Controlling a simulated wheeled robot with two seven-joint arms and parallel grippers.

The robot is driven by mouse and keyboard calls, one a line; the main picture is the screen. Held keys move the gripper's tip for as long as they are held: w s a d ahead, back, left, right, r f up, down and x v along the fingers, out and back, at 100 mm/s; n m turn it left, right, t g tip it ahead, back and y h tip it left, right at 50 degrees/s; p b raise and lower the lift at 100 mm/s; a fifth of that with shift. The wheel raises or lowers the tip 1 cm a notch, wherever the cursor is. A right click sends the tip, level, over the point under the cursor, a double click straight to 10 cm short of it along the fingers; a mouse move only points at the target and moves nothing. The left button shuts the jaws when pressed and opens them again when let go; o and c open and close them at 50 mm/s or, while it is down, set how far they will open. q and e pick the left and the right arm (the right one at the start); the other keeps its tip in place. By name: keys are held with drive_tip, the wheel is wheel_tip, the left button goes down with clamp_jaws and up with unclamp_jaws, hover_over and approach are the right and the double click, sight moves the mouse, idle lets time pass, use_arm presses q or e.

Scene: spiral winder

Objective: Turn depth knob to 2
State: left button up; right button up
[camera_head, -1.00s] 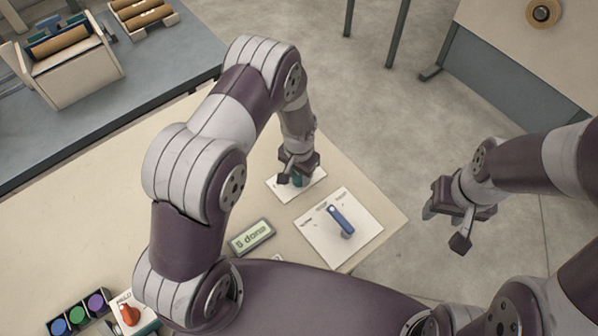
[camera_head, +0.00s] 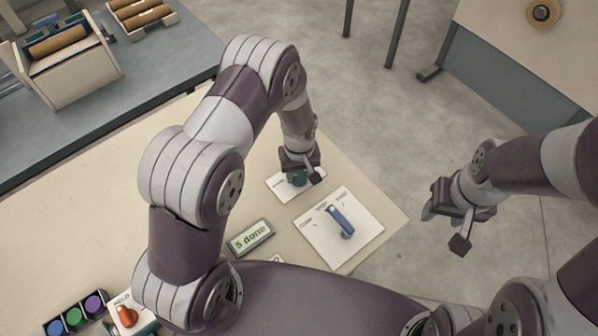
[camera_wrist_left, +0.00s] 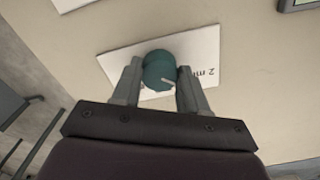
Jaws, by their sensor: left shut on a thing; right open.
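The teal depth knob (camera_wrist_left: 158,72) stands on a white plate (camera_wrist_left: 205,50) with partly hidden lettering that reads "2 m" at its right. A pale pointer line on the knob's top points toward the right finger in the left wrist view. My left gripper (camera_wrist_left: 155,80) has a finger on each side of the knob and is shut on it. In the head view the knob (camera_head: 298,179) shows under my left gripper (camera_head: 302,172), on its plate (camera_head: 283,189). My right gripper (camera_head: 447,228) is open and empty, over the floor beyond the table edge.
A blue lever (camera_head: 341,221) on a white panel (camera_head: 345,250) sits close to the knob plate. A small display (camera_head: 250,238) reads "5 done". A red knob (camera_head: 126,315) and coloured buttons (camera_head: 74,315) are at lower left. The table (camera_head: 110,190) has bare room left of my left arm.

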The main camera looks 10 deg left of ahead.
sight(300, 176)
use_arm(q)
drive_tip(key=shift+n, duration=1)
drive_tip(key=o, duration=0.9)
drive_tip(key=shift+c, duration=0.2)
drive_tip(key=shift+o, duration=1)
drive_tip(key=shift+d, duration=0.1)
drive_tip(key=shift+r, duration=0.1)
drive_tip(key=shift+r, duration=0.3)
wheel_tip(300, 176, up, 12)
drive_tip(key=b, duration=0.2)
